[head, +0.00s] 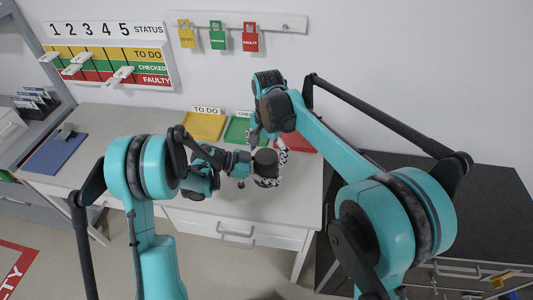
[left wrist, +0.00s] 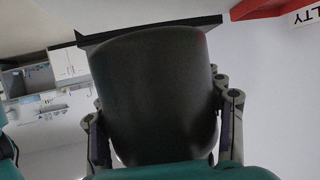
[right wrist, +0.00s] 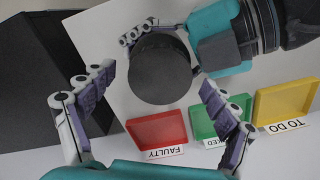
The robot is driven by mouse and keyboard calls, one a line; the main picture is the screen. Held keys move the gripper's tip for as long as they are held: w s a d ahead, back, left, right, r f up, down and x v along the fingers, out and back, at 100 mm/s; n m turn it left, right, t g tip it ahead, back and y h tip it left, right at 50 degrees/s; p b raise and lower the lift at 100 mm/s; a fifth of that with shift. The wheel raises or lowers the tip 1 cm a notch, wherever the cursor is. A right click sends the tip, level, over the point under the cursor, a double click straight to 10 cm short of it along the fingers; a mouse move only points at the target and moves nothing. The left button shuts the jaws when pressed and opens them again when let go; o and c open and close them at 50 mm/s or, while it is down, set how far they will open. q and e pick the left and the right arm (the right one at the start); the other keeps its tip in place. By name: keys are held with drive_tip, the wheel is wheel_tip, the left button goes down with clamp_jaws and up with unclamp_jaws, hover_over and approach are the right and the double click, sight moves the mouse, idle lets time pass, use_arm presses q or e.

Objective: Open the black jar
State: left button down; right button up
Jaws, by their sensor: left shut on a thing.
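The black jar (head: 266,165) is held above the front part of the white table by my left gripper (head: 262,180). In the left wrist view the dark jar (left wrist: 152,95) fills the space between the fingers of my left gripper (left wrist: 165,135), which is shut on it. In the right wrist view the jar's round dark top (right wrist: 160,69) faces the camera. My right gripper (right wrist: 150,115) is open, its fingers spread wide, with the jar beyond and between them. In the head view the right arm's wrist hides much of this gripper. I cannot tell whether the lid is loose.
Yellow (head: 204,126), green (head: 238,130) and red (head: 296,139) trays stand at the table's back. A blue mat (head: 54,153) lies at the far left. A black cabinet top (head: 480,215) is at the right. A status board (head: 108,55) hangs on the wall.

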wheel_tip(320, 180, up, 4)
drive_tip(key=shift+r, duration=0.25)
drive_tip(key=shift+c, duration=0.3)
wheel_tip(320, 180, up, 2)
drive_tip(key=shift+r+m, duration=0.25)
drive_tip(key=shift+m, duration=0.85)
drive_tip(key=shift+r+m, duration=0.35)
drive_tip(key=shift+m, duration=0.05)
drive_tip(key=shift+f, duration=0.1)
wheel_tip(320, 180, down, 8)
drive_tip(key=shift+r, duration=0.25)
